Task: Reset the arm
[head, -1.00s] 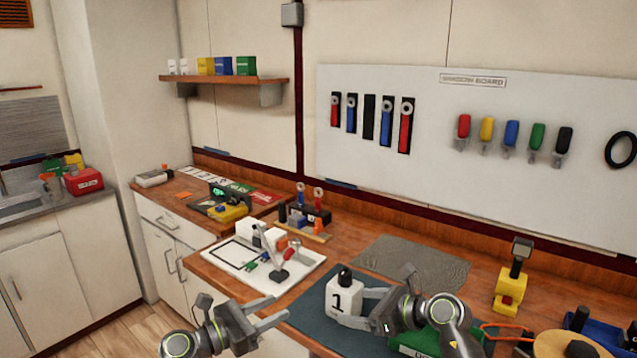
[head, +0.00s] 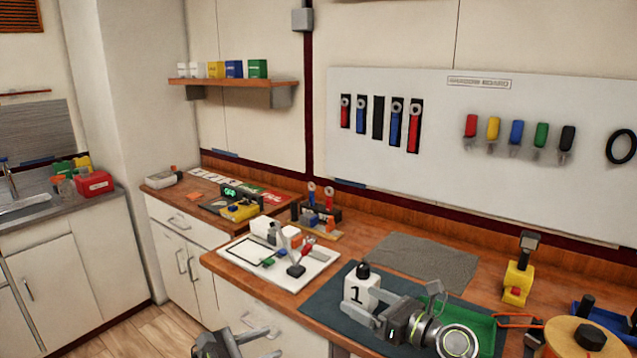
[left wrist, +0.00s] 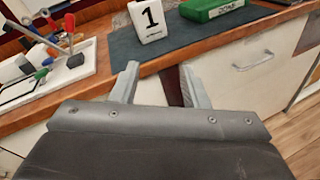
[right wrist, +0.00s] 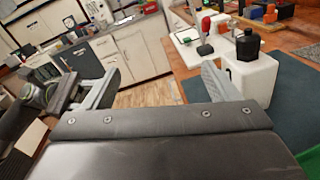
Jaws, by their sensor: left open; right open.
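My left gripper (head: 268,340) is open and empty, low in front of the bench at the bottom of the head view. Its two fingers also show apart in the left wrist view (left wrist: 160,76), with the bench edge beyond. My right gripper (head: 374,309) is over the dark mat, at the front right of a white block marked 1 (head: 359,292) with a black knob. In the right wrist view, the gripper (right wrist: 160,74) is open with nothing between its fingers. The block (right wrist: 253,78) stands outside, beside the right finger; whether they touch is unclear.
A white tray (head: 240,262) with small parts lies left of the dark mat (head: 318,309). A green box (left wrist: 215,8) is on the mat near my right arm. A yellow stand (head: 516,283) and a round wooden piece (head: 560,335) are at right. Floor is free at left.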

